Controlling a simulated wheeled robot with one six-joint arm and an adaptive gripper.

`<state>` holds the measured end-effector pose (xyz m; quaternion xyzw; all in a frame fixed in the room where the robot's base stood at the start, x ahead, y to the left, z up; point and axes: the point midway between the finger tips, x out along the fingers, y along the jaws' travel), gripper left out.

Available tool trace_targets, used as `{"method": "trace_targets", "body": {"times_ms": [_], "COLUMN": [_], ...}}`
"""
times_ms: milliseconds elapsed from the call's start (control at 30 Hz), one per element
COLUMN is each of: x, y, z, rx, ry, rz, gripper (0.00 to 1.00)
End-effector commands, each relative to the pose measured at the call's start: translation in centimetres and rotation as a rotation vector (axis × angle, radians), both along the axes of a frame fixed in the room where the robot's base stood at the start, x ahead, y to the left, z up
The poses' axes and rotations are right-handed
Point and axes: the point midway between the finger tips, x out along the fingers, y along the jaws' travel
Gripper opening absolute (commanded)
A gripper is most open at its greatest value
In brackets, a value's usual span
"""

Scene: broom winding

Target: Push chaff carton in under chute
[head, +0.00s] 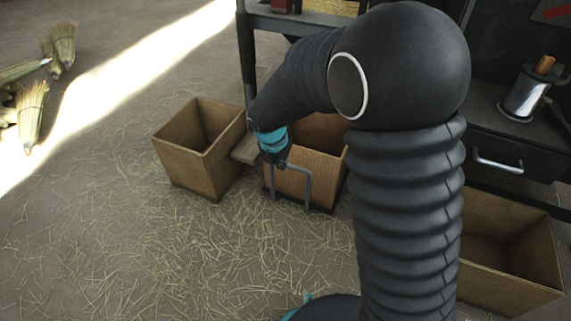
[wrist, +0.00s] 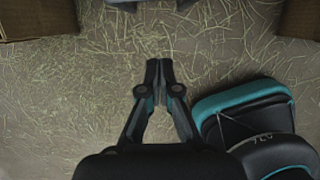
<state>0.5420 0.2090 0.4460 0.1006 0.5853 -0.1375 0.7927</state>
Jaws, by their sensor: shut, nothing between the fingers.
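Open brown cartons stand on the floor; which one is the chaff carton I cannot tell for certain. One carton (head: 185,157) stands at the left, upright, outside the bench's left leg. A second carton (head: 322,182) stands in the middle, partly hidden behind my arm. My gripper (wrist: 159,68) is shut and empty, pointing down above the straw-strewn floor. In the head view it (head: 273,150) appears in front of the middle carton; contact cannot be judged. The wrist view shows brown box sides at the top left (wrist: 35,22) and top right (wrist: 299,20). I cannot identify the chute.
A bent grey bar (head: 308,185) and a small wooden board (head: 245,150) are near the middle carton. Another open carton (head: 512,240) stands at the right, below a dark bench drawer (head: 505,160). Brooms (head: 31,112) lie at the far left. Straw covers the front floor.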

Motion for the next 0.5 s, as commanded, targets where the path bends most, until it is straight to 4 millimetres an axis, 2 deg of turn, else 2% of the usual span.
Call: {"method": "trace_targets", "body": {"times_ms": [500], "x": [2.5], "y": [-1.1], "z": [-9.1], "rx": [-0.001], "ry": [0.002], "rz": [-0.005], "gripper": [0.0]}}
